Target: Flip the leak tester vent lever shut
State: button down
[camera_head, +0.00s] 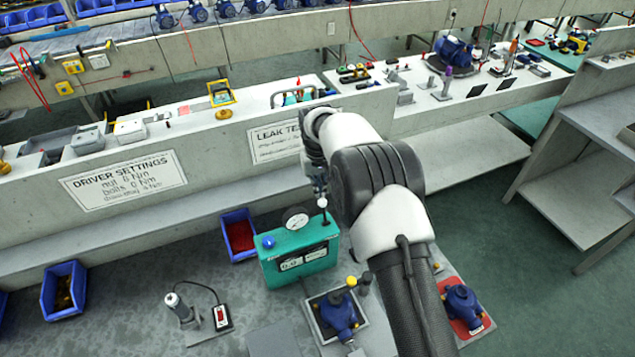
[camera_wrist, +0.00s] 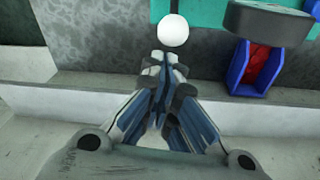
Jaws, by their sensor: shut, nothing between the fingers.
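The leak tester is a green box (camera_head: 300,262) on the bench, with a round gauge (camera_head: 295,219) and a blue knob on top. Its vent lever has a white ball (camera_head: 322,203) on a dark stem and looks roughly upright at the box's right end. In the wrist view the white ball (camera_wrist: 173,29) shows just beyond the fingertips, beside the dark gauge body (camera_wrist: 268,22). My gripper (camera_wrist: 160,72) is shut and empty, close to the ball; I cannot tell whether they touch. In the head view my gripper (camera_head: 320,188) is just above the ball, partly hidden by my arm.
A blue bin with red contents (camera_head: 240,235) stands left of the tester. A blue pump (camera_head: 338,312) sits in front, another pump (camera_head: 463,305) on a red pad to the right. A hand tool (camera_head: 178,305) stands at left. The shelf wall with signs (camera_head: 125,182) rises behind.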

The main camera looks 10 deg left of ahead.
jog(key=shift+s+d+r, duration=0.1)
jog(key=shift+s+d, duration=0.05)
jog(key=shift+s, duration=0.2)
jog(key=shift+b, duration=0.35)
jog(key=shift+s+d+r+t+b, duration=0.2)
jog(key=shift+s+t+b, duration=0.05)
jog(key=shift+t+b, duration=0.1)
